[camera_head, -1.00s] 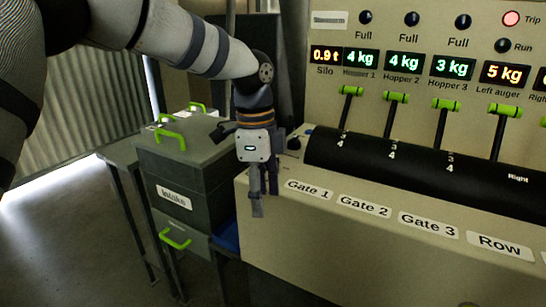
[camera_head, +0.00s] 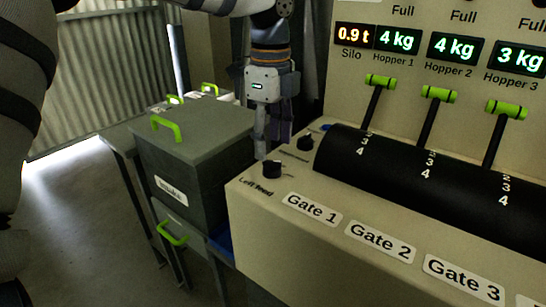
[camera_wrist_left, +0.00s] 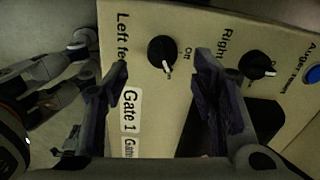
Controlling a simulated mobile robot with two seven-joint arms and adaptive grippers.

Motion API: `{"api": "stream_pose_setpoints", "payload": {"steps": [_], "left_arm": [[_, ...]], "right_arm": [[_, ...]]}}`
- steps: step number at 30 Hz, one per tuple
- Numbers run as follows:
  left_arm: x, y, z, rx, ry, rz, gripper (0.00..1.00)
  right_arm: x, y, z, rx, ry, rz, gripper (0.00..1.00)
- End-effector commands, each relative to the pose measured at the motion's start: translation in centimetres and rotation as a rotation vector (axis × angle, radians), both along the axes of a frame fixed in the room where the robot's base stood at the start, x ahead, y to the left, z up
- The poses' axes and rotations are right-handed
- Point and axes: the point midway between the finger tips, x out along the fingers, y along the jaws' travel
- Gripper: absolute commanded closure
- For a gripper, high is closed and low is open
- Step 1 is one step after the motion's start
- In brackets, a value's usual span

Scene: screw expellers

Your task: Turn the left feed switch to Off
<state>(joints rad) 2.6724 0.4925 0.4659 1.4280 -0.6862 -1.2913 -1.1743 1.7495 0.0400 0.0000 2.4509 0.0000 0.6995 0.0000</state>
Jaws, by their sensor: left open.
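The left feed switch is a black knob (camera_head: 271,169) on the left corner of the beige console, beside its "Left feed" lettering. In the left wrist view the knob (camera_wrist_left: 161,50) has a white pointer aimed down, away from the "Off" mark at its right. My left gripper (camera_head: 262,148) is open, just behind and above the knob in the head view. In the left wrist view its fingers (camera_wrist_left: 160,88) are spread on either side of the knob's column, apart from it and empty. My right gripper is in neither view.
A second black knob (camera_head: 304,143), labelled "Right" in the left wrist view, stands close by. A blue button (camera_wrist_left: 313,74) is near the edge. A black cover with green-handled levers (camera_head: 437,95) is at the right. A grey intake bin (camera_head: 190,150) stands left of the console.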

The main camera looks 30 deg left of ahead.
Motion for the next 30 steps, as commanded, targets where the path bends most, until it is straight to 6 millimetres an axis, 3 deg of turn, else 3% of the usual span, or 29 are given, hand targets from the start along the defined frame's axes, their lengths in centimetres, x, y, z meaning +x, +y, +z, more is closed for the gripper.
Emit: {"api": "stream_pose_setpoints", "payload": {"steps": [3, 7, 17, 23, 24, 30], "left_arm": [[-0.1, 0.0, -2.8, -0.001, 0.004, -0.001, 0.47], [0.0, 0.0, -4.5, 0.001, 0.003, 0.000, 0.47], [0.0, 0.0, -5.1, 0.000, 0.000, 0.001, 0.47], [0.0, 0.0, -5.1, 0.000, 0.000, 0.000, 0.93], [0.0, 0.0, -5.1, 0.000, 0.000, 0.000, 0.96], [0.0, 0.0, -5.0, 0.001, -0.001, 0.007, 0.96]], "right_arm": [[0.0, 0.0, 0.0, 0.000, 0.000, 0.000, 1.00], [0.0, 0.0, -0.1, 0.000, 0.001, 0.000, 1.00], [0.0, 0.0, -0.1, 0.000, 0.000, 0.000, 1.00], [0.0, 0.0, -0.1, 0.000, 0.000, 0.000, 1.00], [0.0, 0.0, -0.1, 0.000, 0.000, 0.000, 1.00], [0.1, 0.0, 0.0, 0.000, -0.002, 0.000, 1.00]]}}
